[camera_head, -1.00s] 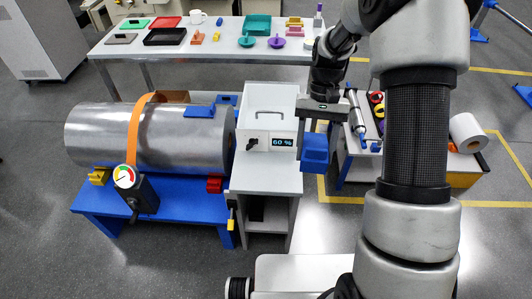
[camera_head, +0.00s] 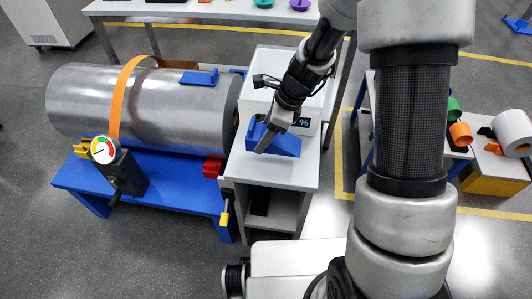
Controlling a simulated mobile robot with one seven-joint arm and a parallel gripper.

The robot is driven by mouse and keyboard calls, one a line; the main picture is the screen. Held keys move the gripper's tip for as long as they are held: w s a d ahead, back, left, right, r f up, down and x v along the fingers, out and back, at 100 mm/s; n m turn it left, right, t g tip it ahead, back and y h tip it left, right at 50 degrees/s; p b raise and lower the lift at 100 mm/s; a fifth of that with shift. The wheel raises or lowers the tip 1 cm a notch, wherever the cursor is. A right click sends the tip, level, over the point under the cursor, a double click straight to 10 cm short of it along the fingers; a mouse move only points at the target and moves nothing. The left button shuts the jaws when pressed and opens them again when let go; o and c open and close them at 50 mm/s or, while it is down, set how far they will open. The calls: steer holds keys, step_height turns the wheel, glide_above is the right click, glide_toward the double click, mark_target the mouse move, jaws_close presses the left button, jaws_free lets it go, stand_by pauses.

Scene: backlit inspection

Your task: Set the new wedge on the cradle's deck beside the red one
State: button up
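My gripper (camera_head: 265,138) is shut on a blue wedge-like block (camera_head: 286,146) and holds it over the front of the white-topped cabinet. I cannot tell whether the block touches the cabinet top. The blue cradle (camera_head: 170,196) carries a large metal cylinder (camera_head: 165,105) to the left. The red wedge (camera_head: 213,167) sits on the cradle's deck at the cylinder's right front, left of my gripper. A yellow wedge (camera_head: 84,148) is at the cylinder's left end. The deck under the cylinder is mostly hidden.
The cabinet (camera_head: 300,179) stands close to the cradle's right end, with a display box (camera_head: 312,112) on it. An orange strap (camera_head: 121,90) and dial gauge (camera_head: 104,149) are at the cylinder. A yellow-handled tool (camera_head: 226,211) hangs at the cabinet's left.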

steer(key=shift+f+b, duration=0.85)
steer(key=shift+f, duration=2.3)
steer(key=shift+f, duration=0.1)
steer(key=shift+f, duration=0.15)
steer(key=o, duration=1.3)
